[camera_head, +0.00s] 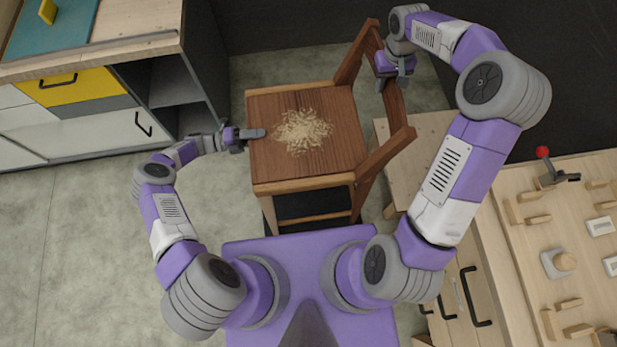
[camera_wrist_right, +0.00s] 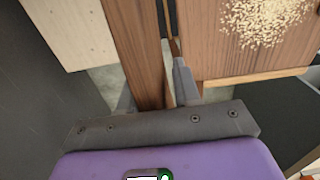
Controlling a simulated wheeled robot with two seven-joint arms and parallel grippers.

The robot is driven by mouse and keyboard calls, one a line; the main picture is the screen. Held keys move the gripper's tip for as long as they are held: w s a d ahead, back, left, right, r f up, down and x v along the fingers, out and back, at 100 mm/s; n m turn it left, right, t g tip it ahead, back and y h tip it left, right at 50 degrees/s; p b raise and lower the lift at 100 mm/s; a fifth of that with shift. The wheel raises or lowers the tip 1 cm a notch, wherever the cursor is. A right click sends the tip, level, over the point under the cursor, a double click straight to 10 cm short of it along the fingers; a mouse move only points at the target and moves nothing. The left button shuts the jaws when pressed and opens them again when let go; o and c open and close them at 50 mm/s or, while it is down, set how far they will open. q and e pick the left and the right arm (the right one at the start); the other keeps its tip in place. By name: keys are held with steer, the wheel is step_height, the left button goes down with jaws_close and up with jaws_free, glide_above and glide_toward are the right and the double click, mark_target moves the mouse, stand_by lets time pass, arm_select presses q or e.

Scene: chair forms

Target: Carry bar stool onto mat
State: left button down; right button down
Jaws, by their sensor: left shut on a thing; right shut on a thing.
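The bar stool is a wooden chair with a brown seat (camera_head: 340,145) and a slatted backrest (camera_head: 392,110) on its right side. It stands upright in front of me, and its seat edge and backrest also show in the right wrist view (camera_wrist_right: 140,45). My left gripper (camera_head: 252,134) is shut on the left edge of the seat. My right gripper (camera_head: 394,82) is shut on the backrest's top rail. In the right wrist view its fingers (camera_wrist_right: 155,95) sit either side of the rail. I cannot make out the mat for certain; a dark patch shows beneath the seat.
A pale pile of shavings (camera_head: 302,131) lies on the seat. A cabinet with a yellow drawer (camera_head: 75,86) stands at the upper left. A wooden bench (camera_head: 550,230) with blocks and a red-knobbed lever is at the right. Grey floor (camera_head: 90,230) is open at the left.

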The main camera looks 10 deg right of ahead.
arm_select(q)
steer(key=shift+w+f+b, duration=0.1)
steer(key=shift+f+b, duration=0.45)
steer(key=shift+b, duration=0.05)
arm_select(e)
steer(key=shift+w+f, duration=0.1)
steer(key=shift+f, duration=0.35)
arm_select(q)
steer(key=c, duration=1.1)
jaws_free()
steer(key=shift+f, duration=0.2)
steer(key=shift+c, duration=0.2)
arm_select(e)
steer(key=c, duration=1.2)
jaws_free()
steer(key=shift+f, duration=0.2)
arm_select(q)
steer(key=o, duration=0.4)
steer(key=shift+s+r, duration=0.1)
steer(key=shift+s, duration=0.1)
arm_select(e)
steer(key=o, duration=0.4)
steer(key=shift+s+r, duration=0.1)
steer(key=shift+s, duration=0.15)
arm_select(q)
steer(key=a, duration=1.2)
arm_select(e)
step_height(320, 180, up, 12)
steer(key=shift+f, duration=0.1)
